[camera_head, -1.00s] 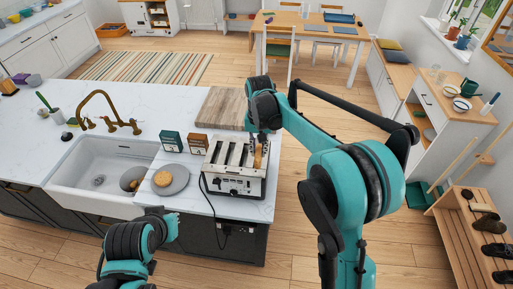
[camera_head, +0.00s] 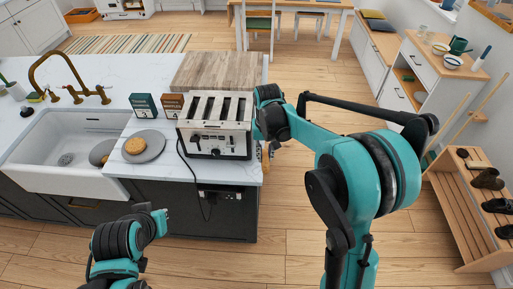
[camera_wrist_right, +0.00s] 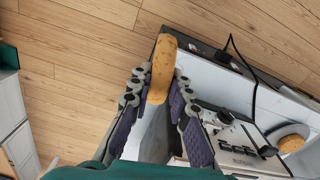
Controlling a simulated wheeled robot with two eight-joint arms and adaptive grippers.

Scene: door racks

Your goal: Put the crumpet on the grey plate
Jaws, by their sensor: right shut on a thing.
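My right gripper (camera_wrist_right: 158,95) is shut on a tan crumpet (camera_wrist_right: 162,68), held on edge between its fingers. In the head view this crumpet (camera_head: 266,158) shows just right of the toaster, by the counter's right edge; the gripper is mostly hidden there behind my arm. The grey plate (camera_head: 156,152) lies on the counter left of the toaster, with another round crumpet (camera_head: 134,145) on it. That one also shows at the right of the right wrist view (camera_wrist_right: 291,143). My left gripper (camera_head: 152,220) is low in front of the counter; its fingers are not clear.
The four-slot toaster (camera_head: 215,128) stands between the held crumpet and the plate, its cable (camera_head: 181,160) hanging over the front edge. Two small boxes (camera_head: 144,106) stand behind the plate. A wooden board (camera_head: 217,70) lies behind the toaster. The sink (camera_head: 65,150) is at left.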

